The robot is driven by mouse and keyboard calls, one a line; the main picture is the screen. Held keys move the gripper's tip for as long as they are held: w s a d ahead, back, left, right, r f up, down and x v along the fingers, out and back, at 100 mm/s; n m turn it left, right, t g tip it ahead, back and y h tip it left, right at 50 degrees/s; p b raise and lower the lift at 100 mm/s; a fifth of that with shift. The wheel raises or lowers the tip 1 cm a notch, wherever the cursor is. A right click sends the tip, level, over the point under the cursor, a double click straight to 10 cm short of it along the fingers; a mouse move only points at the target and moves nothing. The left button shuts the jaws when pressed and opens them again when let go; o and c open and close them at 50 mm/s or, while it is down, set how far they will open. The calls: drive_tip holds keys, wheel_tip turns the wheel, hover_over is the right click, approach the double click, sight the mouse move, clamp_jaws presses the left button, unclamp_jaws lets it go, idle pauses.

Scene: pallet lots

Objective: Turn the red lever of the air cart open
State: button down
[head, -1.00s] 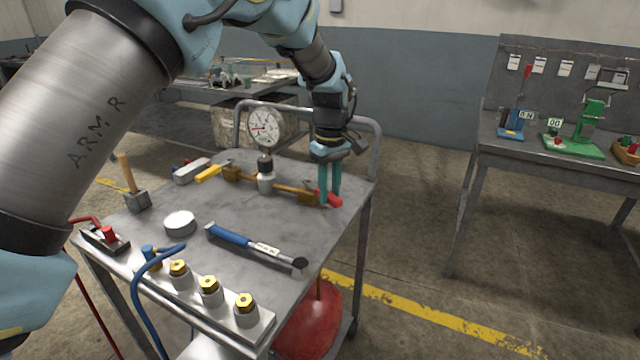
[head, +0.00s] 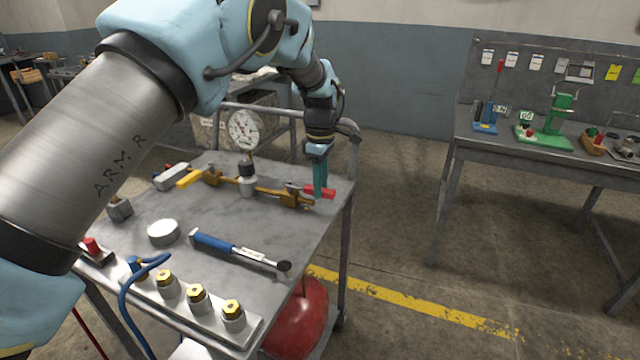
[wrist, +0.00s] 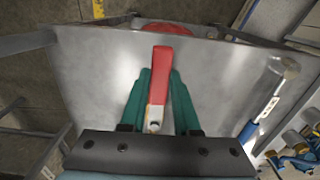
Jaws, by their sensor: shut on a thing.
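The red lever (head: 329,193) sits on the valve at the right end of the brass pipe (head: 270,191) on the air cart (head: 215,215). My gripper (head: 320,194) points down at it, with its teal fingers shut around the lever. In the wrist view the red lever (wrist: 162,90) lies between the two teal fingers (wrist: 160,75), its pale metal root near the gripper body. In the head view the lever looks roughly in line with the pipe; the fingers hide part of it.
A blue-handled wrench (head: 235,250), a round tin (head: 163,232) and brass fittings (head: 197,297) lie nearer. A workbench (head: 470,142) stands right, across open floor.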

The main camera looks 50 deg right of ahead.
drive_tip(key=shift+d, duration=0.1)
drive_tip(key=c, duration=0.6)
unclamp_jaws()
drive_tip(key=shift+c, duration=0.2)
wheel_tip(320, 180, up, 11)
drive_tip(key=b, duration=0.2)
drive_tip(key=shift+f, duration=0.1)
